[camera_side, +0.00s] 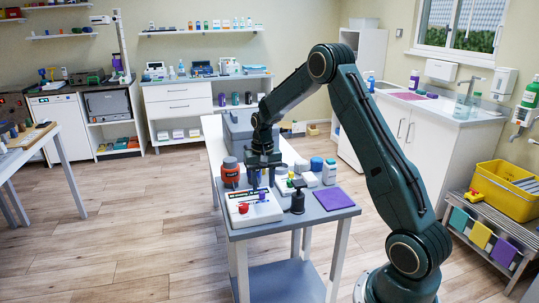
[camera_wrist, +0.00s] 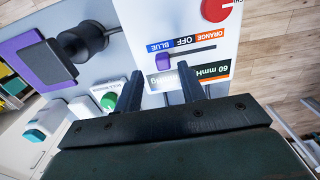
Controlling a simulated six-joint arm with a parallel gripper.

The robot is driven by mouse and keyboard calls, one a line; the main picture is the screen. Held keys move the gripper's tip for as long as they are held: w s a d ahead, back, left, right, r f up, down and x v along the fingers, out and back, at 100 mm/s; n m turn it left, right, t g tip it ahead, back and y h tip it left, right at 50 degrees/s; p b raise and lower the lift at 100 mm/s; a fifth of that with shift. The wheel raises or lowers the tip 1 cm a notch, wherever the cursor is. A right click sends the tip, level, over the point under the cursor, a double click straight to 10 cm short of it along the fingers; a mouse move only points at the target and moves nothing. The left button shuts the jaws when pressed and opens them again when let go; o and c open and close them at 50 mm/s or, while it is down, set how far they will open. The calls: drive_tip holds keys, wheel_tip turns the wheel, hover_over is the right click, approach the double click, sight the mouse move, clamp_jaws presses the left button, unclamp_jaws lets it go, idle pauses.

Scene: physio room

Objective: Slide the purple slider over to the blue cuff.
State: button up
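The purple slider (camera_wrist: 163,61) sits in a dark slot on a white control box (camera_wrist: 180,20), which is also in the side view (camera_side: 255,215). In the wrist view it is at the slot's left end, by the BLUE label (camera_wrist: 158,47); OFF and ORANGE labels follow to the right. My gripper (camera_wrist: 160,71) is open, its two fingers apart on either side of the slider in the picture. Contact with the slider cannot be told. In the side view my gripper (camera_side: 262,180) points down over the box. I cannot make out a blue cuff itself, only the label.
A red knob (camera_wrist: 216,8) and a 60 mmHg display (camera_wrist: 210,74) are on the box. A purple mat (camera_side: 333,198) lies at the table's right corner.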

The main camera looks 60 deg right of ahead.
sight(263, 193)
wheel_tip(263, 193, up, 11)
idle(0.5)
drive_tip(key=shift+r, duration=0.1)
drive_tip(key=s+a+r+n+t, duration=0.1)
drive_tip(key=s+a+r+n, duration=0.1)
drive_tip(key=s+a+r, duration=0.5)
drive_tip(key=s+a+r+n+t, duration=0.2)
drive_tip(key=s+a+r, duration=0.2)
drive_tip(key=a, duration=0.4)
drive_tip(key=s+a+f+n+t, duration=0.1)
drive_tip(key=s+a+n, duration=0.1)
drive_tip(key=s+a, duration=0.2)
drive_tip(key=s+a+f+n+t, duration=0.1)
drive_tip(key=s+a+n, duration=0.2)
drive_tip(key=s, duration=0.8)
drive_tip(key=shift+s+a+t, duration=0.2)
drive_tip(key=shift+a+t, duration=0.1)
drive_tip(key=shift+a, duration=0.5)
